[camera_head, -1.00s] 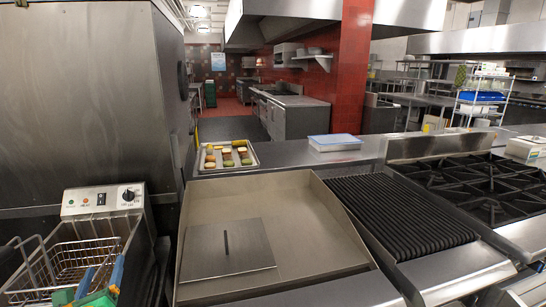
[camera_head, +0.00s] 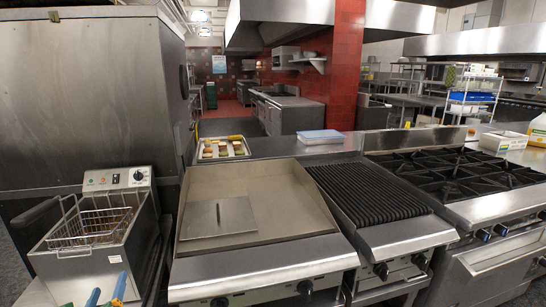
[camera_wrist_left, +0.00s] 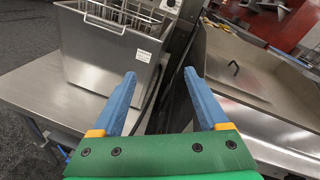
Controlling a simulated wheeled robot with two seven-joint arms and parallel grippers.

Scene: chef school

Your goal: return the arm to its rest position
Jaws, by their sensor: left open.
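The gripper is in front of the fryer (camera_head: 100,235) and the griddle (camera_head: 270,215), apart from both. The rest of the left arm is hidden below the frame. My right gripper is not in view.
A wire fryer basket (camera_head: 90,228) sits in the fryer. A flat metal plate (camera_head: 217,217) lies on the griddle. Right of it are a ribbed grill (camera_head: 370,195) and a burner range (camera_head: 455,175). A food tray (camera_head: 222,149) and a blue-lidded container (camera_head: 321,137) stand behind.

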